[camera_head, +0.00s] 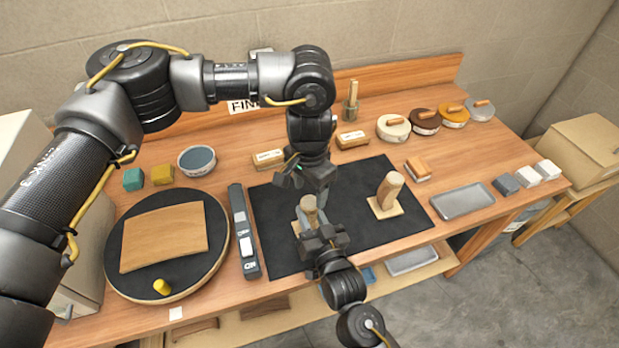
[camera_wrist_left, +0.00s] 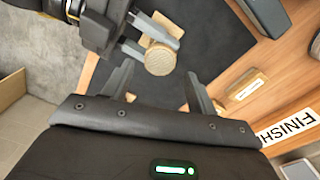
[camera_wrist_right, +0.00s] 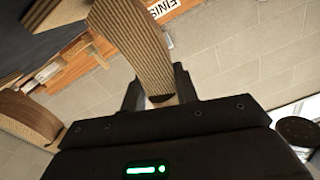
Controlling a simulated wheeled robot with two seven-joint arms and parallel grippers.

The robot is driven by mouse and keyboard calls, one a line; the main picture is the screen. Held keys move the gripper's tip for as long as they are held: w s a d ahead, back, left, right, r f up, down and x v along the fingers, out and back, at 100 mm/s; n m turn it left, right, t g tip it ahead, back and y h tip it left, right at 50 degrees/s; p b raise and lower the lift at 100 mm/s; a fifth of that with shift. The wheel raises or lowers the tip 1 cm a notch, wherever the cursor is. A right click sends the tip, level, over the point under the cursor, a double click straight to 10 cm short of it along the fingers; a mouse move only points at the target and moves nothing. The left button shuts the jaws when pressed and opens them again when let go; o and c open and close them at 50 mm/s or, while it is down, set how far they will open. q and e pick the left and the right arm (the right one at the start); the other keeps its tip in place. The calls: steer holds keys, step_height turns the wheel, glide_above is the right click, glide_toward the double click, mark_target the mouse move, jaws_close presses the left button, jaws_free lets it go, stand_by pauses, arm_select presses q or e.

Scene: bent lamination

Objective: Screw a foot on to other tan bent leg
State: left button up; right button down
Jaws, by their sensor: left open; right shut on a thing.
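One tan bent leg (camera_head: 308,204) stands on a square pale base on the black mat (camera_head: 350,228). My right gripper (camera_head: 315,226) is shut on this leg from the front. In the left wrist view the leg's round end (camera_wrist_left: 160,59) faces the camera. In the right wrist view the curved wood (camera_wrist_right: 130,40) rises between the fingers. A second bent leg (camera_head: 389,188) stands on its own base to the right, clear of both grippers. My left gripper (camera_head: 318,188) is open and empty just above the held leg. I cannot make out a separate foot.
A round turntable (camera_head: 205,265) bears a curved wood sheet (camera_head: 165,237) and a yellow knob (camera_head: 162,287). A long dark tool (camera_head: 243,230) lies beside the mat. A grey tray (camera_head: 462,201), blocks and several round lidded pots stand right and behind.

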mark_target(310, 203)
arm_select(q)
steer(key=shift+f, duration=2)
steer(key=c, duration=1)
steer(key=m, duration=0.6)
steer(key=o, duration=1.1)
steer(key=shift+r, duration=2.25)
